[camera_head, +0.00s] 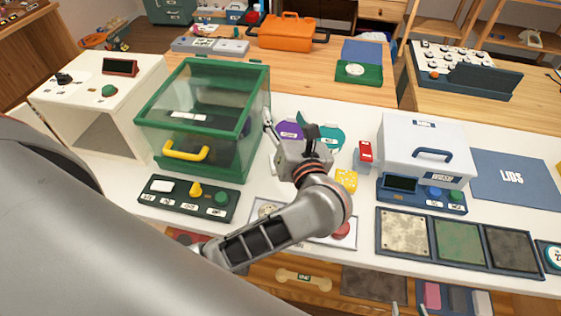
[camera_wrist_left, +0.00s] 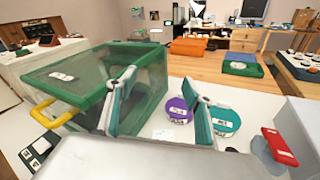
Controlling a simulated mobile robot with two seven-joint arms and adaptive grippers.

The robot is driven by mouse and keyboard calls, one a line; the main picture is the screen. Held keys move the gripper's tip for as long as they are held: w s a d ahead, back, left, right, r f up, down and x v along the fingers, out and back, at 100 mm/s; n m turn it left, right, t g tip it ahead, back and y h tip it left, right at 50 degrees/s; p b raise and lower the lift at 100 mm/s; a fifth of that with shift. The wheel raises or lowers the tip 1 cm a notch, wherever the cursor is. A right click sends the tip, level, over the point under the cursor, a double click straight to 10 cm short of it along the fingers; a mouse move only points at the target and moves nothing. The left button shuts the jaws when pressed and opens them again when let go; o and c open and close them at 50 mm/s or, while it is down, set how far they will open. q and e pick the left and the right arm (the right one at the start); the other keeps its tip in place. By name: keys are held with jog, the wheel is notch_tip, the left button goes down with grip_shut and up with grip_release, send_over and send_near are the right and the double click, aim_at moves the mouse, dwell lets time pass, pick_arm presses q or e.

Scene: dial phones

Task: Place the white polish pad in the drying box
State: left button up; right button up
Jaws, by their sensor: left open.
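The glass box with a green frame (camera_head: 190,158) stands left of centre, its yellow handle (camera_head: 186,152) in front and its lid seemingly down. It fills the left of the left wrist view (camera_wrist_left: 70,92). I take it for the drying box, but its label is too small to read. My left gripper (camera_head: 290,128) is open and empty beside the box's right side; its two teal-lined fingers (camera_wrist_left: 160,105) are apart in the wrist view. A purple disc (camera_wrist_left: 178,110) and a teal disc (camera_wrist_left: 226,121) lie beyond it. I cannot make out a white pad. My right gripper may show as two grey tips (camera_head: 408,309) at the bottom edge.
A white box labelled WASH (camera_head: 420,145) stands right of centre with a blue control panel (camera_head: 420,196). A dark button panel (camera_head: 188,200) lies before the green box. A red object (camera_head: 365,152) and a yellow block (camera_head: 346,180) lie near my left arm. A blue LIDS mat (camera_head: 512,178) is bare.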

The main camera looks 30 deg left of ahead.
pick_arm(q)
jog(key=s+f+n+g+h, duration=0.1)
jog(key=f, duration=0.3)
jog(key=s+d+f+g+h, duration=0.1)
jog(key=s+f+h, duration=0.1)
jog(key=f, duration=0.3)
jog(key=s+d+f+n+g+h, duration=0.1)
jog(key=f, duration=0.3)
jog(key=shift+s+d+f+n+g, duration=0.2)
jog(key=shift+n+g, duration=0.1)
jog(key=shift+g, duration=0.1)
jog(key=shift+w+a+f+h, duration=0.1)
jog(key=shift+w+f+h, duration=0.05)
jog(key=shift+f+h, duration=0.15)
jog(key=x, duration=0.7)
jog(key=shift+w+a, duration=0.1)
jog(key=c, duration=1)
jog(key=shift+r, duration=0.1)
